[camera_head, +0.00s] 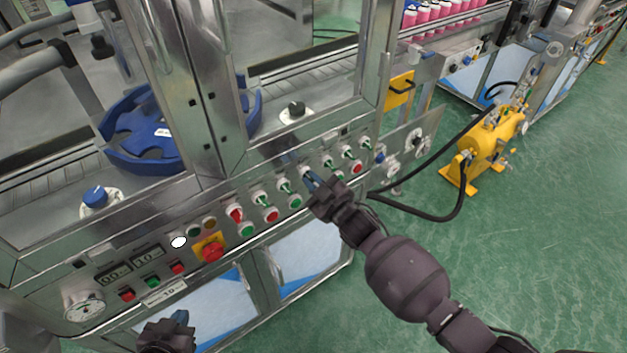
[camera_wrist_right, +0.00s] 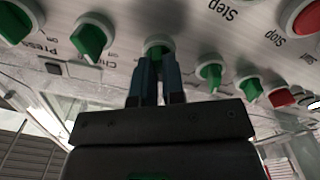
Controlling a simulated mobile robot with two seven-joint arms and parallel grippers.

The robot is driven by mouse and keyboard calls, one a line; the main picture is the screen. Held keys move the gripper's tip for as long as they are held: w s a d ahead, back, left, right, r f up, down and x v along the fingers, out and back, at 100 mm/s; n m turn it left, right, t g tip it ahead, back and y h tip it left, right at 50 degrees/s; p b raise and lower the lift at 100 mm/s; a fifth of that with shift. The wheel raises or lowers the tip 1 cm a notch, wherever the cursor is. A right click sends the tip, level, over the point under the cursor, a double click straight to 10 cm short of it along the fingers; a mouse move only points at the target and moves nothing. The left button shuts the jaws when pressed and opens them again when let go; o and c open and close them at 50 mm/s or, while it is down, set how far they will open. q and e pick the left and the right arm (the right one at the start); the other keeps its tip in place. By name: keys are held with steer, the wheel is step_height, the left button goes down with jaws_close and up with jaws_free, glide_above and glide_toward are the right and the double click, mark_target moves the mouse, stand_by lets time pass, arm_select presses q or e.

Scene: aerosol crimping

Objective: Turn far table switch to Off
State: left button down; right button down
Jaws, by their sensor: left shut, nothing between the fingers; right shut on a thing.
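The steel control panel (camera_head: 215,220) carries a row of rotary switches with green handles on white bases. My right gripper (camera_head: 311,182) reaches the panel from the lower right. In the right wrist view its blue fingers (camera_wrist_right: 158,82) are closed on one green switch (camera_wrist_right: 157,48); its white base shows behind the fingertips. The label of this switch is not readable, so I cannot tell its marked position. Other green switches sit on either side, one at left (camera_wrist_right: 92,38) and one at right (camera_wrist_right: 211,73). My left gripper (camera_head: 180,318) is shut and empty, low in front of the panel.
A red emergency button (camera_head: 211,250) on a yellow plate and red and green push buttons (camera_head: 271,215) crowd the panel. A gauge (camera_head: 84,307) is at its left end. A yellow pump (camera_head: 490,140) with black hoses stands on the green floor, which is open at right.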

steer(key=c, duration=1.2)
jaws_free()
steer(key=shift+s, duration=0.1)
steer(key=v, duration=1)
steer(key=shift+s+d+p, duration=0.25)
steer(key=shift+p, duration=0.15)
